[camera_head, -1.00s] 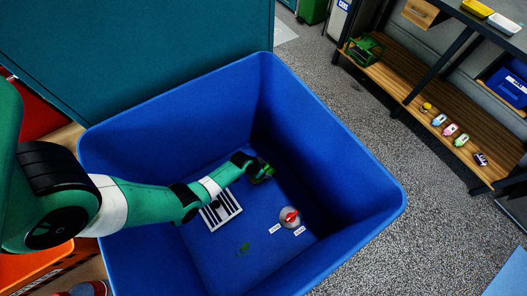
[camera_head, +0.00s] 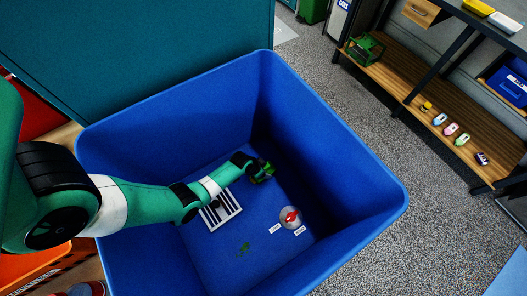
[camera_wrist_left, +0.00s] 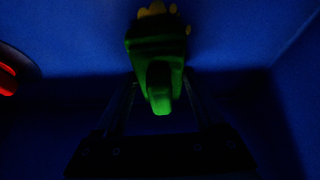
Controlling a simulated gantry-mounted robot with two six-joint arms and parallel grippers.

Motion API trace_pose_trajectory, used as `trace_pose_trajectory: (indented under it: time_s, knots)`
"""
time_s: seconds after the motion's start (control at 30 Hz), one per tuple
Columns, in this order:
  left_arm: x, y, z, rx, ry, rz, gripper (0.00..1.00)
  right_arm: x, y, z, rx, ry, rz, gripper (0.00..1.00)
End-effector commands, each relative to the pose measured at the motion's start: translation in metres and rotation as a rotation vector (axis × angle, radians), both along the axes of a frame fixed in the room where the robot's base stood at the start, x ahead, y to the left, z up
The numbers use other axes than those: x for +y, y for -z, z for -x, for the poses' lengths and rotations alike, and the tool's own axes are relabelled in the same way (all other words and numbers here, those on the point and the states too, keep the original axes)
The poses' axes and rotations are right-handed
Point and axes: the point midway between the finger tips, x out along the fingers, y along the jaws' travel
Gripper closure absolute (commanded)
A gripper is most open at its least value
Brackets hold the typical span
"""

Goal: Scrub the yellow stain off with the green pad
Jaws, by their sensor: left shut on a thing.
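My left gripper (camera_head: 260,172) reaches down inside the blue bin (camera_head: 215,97), near the floor by the bin's far corner. It is shut on the green pad (camera_wrist_left: 156,45), which has a raised grip in the left wrist view. The yellow stain (camera_wrist_left: 157,9) shows as yellow blobs at the pad's far edge in that view; the pad seems to cover part of it. Whether the pad presses on the surface I cannot tell. I cannot make out the yellow stain in the head view. My right gripper is not in view.
High bin walls surround my arm. A shelf (camera_head: 430,110) with small items stands outside at right.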

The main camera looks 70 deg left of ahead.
Motion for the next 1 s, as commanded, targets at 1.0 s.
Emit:
trace_pose_trajectory:
  time_s: [1.0]
  knots:
    - [-0.0003, 0.0078, -0.0004, 0.000, 0.001, 0.000, 0.73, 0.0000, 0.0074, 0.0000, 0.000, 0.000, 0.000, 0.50]
